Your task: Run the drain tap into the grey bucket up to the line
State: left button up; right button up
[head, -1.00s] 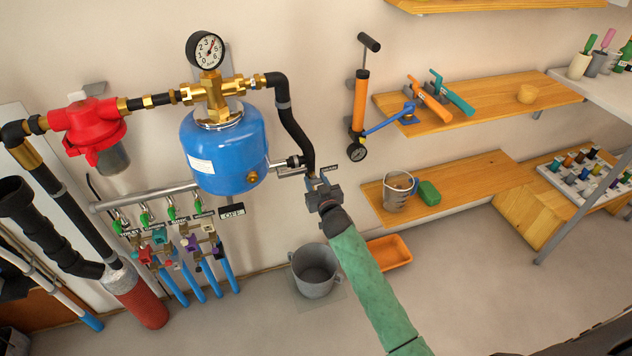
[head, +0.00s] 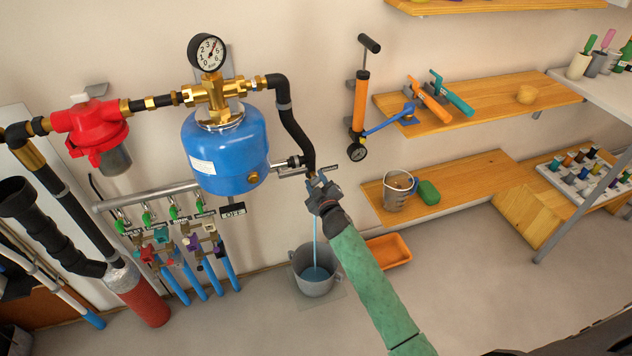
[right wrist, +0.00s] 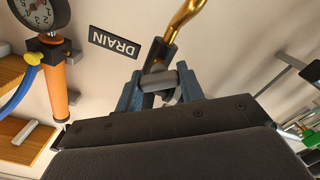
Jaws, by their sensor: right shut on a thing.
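The grey bucket (head: 319,290) stands on the floor below the drain tap. A thin blue stream of water (head: 314,242) falls into it, and blue water (head: 316,273) shows inside; I cannot make out a fill line. My right gripper (head: 320,183) is at the tap, above the bucket. In the right wrist view its fingers (right wrist: 160,87) are shut on the grey tap handle (right wrist: 158,80), below a brass pipe (right wrist: 183,20) and beside the DRAIN sign (right wrist: 115,42). The gripper hides much of the tap in the head view. My left gripper is out of view.
The blue tank (head: 228,155) hangs left of the tap. An orange tray (head: 388,250) lies on the floor right of the bucket. Floor at the right front is clear.

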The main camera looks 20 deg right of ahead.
dwell(0.4)
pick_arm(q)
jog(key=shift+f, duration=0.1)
pick_arm(e)
jog(key=o, duration=1)
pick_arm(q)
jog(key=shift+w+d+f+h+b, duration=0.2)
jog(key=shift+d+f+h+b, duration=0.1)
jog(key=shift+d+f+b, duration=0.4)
pick_arm(e)
jog(key=s, duration=0.7)
jog(key=shift+s, duration=0.4)
jog(key=shift+d, duration=0.1)
